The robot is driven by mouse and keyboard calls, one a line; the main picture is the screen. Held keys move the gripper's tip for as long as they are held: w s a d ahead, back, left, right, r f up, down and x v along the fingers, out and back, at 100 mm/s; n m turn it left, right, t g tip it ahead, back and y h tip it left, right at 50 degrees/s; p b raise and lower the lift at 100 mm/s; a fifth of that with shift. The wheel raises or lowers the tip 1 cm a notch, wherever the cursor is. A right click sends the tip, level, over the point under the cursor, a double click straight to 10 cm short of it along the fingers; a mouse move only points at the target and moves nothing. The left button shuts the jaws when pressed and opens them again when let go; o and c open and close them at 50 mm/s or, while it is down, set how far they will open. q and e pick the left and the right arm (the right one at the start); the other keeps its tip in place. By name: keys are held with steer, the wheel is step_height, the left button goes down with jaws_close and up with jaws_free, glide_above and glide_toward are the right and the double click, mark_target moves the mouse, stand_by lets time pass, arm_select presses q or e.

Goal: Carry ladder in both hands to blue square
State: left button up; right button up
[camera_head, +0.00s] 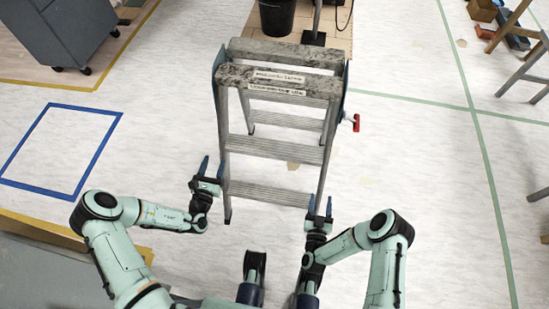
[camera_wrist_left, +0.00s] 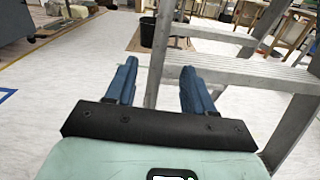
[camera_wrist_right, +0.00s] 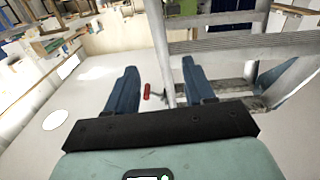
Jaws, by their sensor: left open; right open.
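The grey stepladder (camera_head: 278,192) stands upright and open on the floor in front of me, with a worn top step. The blue square (camera_head: 99,155) is a tape outline on the floor to the left; its inside is empty. My left gripper (camera_head: 212,167) is open beside the ladder's near left leg. In the left wrist view, that leg (camera_wrist_left: 157,60) appears between the fingers. My right gripper (camera_head: 319,208) is open at the near right leg. In the right wrist view, that leg (camera_wrist_right: 161,50) also appears between the fingers. I cannot tell whether either leg is within finger reach.
A grey cabinet on casters (camera_head: 65,35) stands at the back left. A black bucket (camera_head: 277,17) is behind the ladder. A red-handled part (camera_head: 356,122) sticks out at the ladder's right. Trestles (camera_head: 520,60) stand far right. The floor between ladder and square is clear.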

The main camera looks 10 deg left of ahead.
mark_target(225, 132)
arm_select(q)
steer(key=w, duration=1.3)
steer(key=shift+w, duration=0.2)
arm_select(e)
steer(key=w, duration=1.3)
steer(key=shift+w, duration=0.2)
arm_select(q)
jaws_close()
arm_select(e)
jaws_close()
arm_select(q)
steer(key=shift+d, duration=0.1)
steer(key=shift+w+r, duration=0.1)
steer(key=shift+r, duration=0.2)
arm_select(e)
steer(key=shift+w+r, duration=0.1)
steer(key=shift+r, duration=0.15)
